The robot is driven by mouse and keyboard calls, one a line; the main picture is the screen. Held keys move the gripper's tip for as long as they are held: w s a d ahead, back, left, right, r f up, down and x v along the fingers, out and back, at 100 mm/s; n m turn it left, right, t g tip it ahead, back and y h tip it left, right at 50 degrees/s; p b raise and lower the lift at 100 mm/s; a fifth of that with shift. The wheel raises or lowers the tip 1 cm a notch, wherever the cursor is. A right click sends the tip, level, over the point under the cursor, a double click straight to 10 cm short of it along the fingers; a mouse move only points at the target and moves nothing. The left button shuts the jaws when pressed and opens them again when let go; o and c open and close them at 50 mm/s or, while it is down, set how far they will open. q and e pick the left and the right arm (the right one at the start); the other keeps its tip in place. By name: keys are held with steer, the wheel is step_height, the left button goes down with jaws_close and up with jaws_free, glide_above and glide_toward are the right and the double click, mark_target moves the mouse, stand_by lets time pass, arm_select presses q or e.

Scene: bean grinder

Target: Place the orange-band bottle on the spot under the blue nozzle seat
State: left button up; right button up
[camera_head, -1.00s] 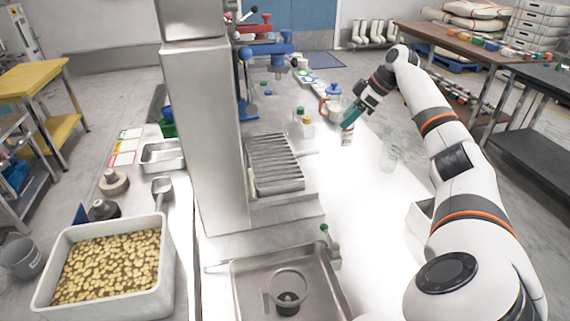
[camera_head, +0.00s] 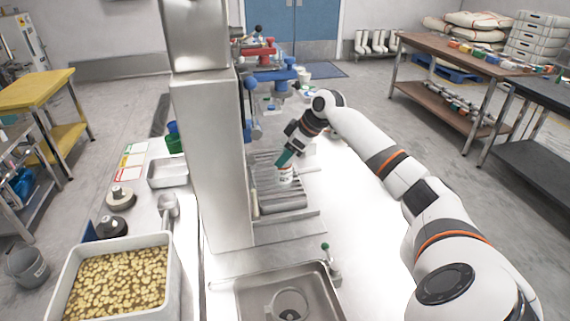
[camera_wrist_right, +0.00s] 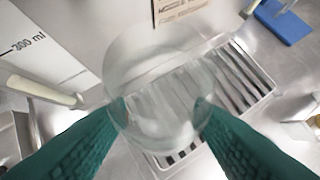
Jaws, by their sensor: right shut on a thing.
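My right gripper (camera_head: 284,160), with green fingers, is shut on a small clear bottle with a white label (camera_head: 285,177). The bottle is over the slatted metal drip tray (camera_head: 290,200); I cannot tell whether it touches the slats. In the right wrist view the clear round bottle (camera_wrist_right: 160,85) sits between the green fingertips (camera_wrist_right: 158,112), with the slats (camera_wrist_right: 240,68) behind it. Its orange band is not clear in either view. Blue nozzle parts (camera_head: 275,75) stand out from the steel column above and beyond the tray. My left gripper is not in view.
The tall steel column (camera_head: 212,160) borders the tray on the left. A sink (camera_head: 275,285) lies in front, with a small green-topped tap (camera_head: 328,255). Bright counter (camera_head: 360,220) is free on the right. A bin of beans (camera_head: 120,280) stands at lower left.

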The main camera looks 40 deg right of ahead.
mark_target(285, 166)
step_height(285, 166, down, 3)
steer(key=shift+f+p, duration=0.15)
steer(key=shift+p, duration=0.2)
steer(key=shift+a+f+p, duration=0.15)
steer(key=shift+f+p, duration=0.1)
steer(key=shift+p, duration=0.05)
steer(key=shift+f, duration=0.3)
steer(key=o, duration=1)
steer(key=shift+c, duration=0.2)
steer(key=shift+r, duration=0.1)
steer(key=b+v, duration=0.2)
steer(key=v, duration=1)
steer(key=shift+w, duration=0.1)
